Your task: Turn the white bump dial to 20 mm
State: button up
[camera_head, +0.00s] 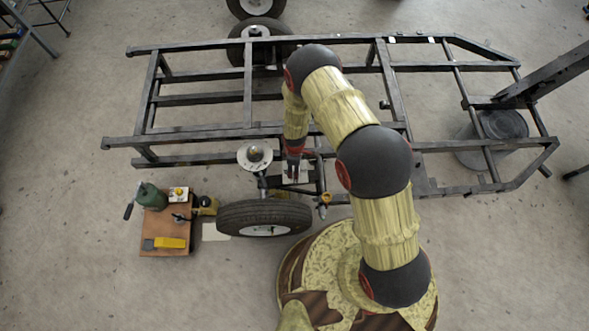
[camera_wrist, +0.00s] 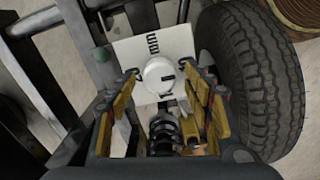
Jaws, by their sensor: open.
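The white dial (camera_wrist: 158,76) is a round white knob with dark marks, on a white plate (camera_wrist: 182,42) lettered "mm" in the wrist view. I cannot read its setting. In the head view the plate (camera_head: 303,178) shows small and partly covered beside the frame, below my gripper (camera_head: 294,171). In the wrist view my gripper (camera_wrist: 171,77) is open, with one finger to the left and one to the right of the dial. I cannot tell whether either finger touches it.
A tyre (camera_wrist: 252,80) stands close to the right of the dial, and a coil spring (camera_wrist: 164,132) lies just below it. The dark metal frame (camera_head: 190,131) runs behind my arm. A tool-laden wooden box (camera_head: 178,232) stands at the left; open floor lies beyond.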

jog(key=shift+f, duration=0.85)
jog(key=shift+c, duration=1.4)
jog(key=c, duration=0.7)
jog(key=shift+c, duration=0.9)
